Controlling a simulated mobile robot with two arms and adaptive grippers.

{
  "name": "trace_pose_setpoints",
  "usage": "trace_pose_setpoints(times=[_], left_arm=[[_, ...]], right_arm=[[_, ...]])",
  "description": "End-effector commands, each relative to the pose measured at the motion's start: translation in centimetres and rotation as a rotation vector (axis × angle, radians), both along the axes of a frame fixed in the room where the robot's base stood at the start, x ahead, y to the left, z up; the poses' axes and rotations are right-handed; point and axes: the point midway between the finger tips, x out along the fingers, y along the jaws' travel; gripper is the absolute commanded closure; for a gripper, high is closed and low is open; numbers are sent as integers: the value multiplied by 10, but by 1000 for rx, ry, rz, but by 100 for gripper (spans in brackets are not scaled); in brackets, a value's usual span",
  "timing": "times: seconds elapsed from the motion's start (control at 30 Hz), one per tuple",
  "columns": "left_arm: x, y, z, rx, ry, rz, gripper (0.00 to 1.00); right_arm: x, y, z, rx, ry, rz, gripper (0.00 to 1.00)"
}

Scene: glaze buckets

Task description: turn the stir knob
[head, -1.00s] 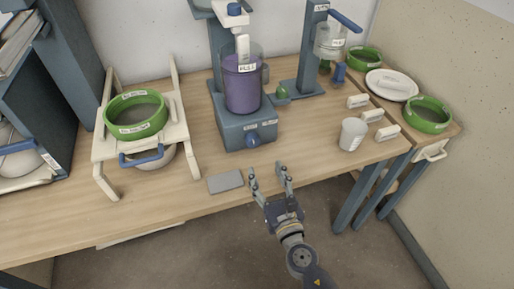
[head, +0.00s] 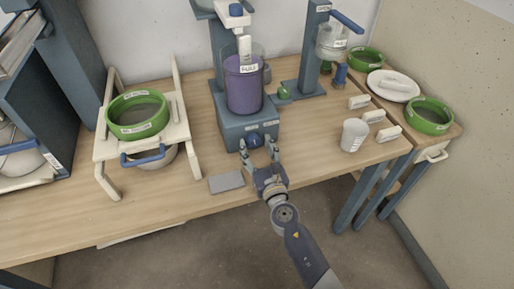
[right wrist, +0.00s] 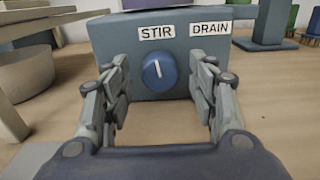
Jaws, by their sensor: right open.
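The blue stir knob (head: 254,141) is on the front of the blue-grey mixer base (head: 232,127). In the right wrist view the knob (right wrist: 159,70) has a white pointer line, near upright and tilted slightly left. It sits below the labels STIR (right wrist: 157,32) and DRAIN (right wrist: 210,28). My right gripper (head: 259,149) is open just in front of the knob. In the right wrist view its fingers (right wrist: 159,85) stand wide on either side of the knob, apart from it. My left gripper is not in view.
A grey plate (head: 226,182) lies on the table left of my gripper. A white stand (head: 97,151) holds a green-rimmed sieve (head: 137,115) at the left. A white cup (head: 353,135) and several white blocks (head: 359,102) are at the right. A second blue-grey stand (head: 309,55) is behind.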

Motion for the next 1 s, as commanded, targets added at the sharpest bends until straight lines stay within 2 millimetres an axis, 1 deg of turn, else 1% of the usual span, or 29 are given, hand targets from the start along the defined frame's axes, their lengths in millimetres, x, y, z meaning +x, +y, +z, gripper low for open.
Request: trace_pose_setpoints(times=[0.03,0.07,0.1,0.17,0.2,0.23,0.27,0.47,0.67,0.87,1.0], left_arm=[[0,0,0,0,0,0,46],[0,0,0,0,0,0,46],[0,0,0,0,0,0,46],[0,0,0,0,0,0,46],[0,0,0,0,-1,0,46],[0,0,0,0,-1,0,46],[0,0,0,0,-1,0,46],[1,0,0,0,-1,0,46],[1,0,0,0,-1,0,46],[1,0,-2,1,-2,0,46],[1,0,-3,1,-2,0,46]], right_arm=[[0,0,0,0,0,0,46],[0,0,0,0,0,0,49],[0,0,0,0,0,0,58],[0,0,0,0,0,0,71],[0,0,0,0,0,0,80],[0,0,0,0,0,0,87],[0,0,0,0,0,0,91],[0,0,0,3,1,0,90],[0,0,0,44,14,-1,90],[0,-1,0,153,49,-1,90],[0,-1,0,268,86,0,90]])
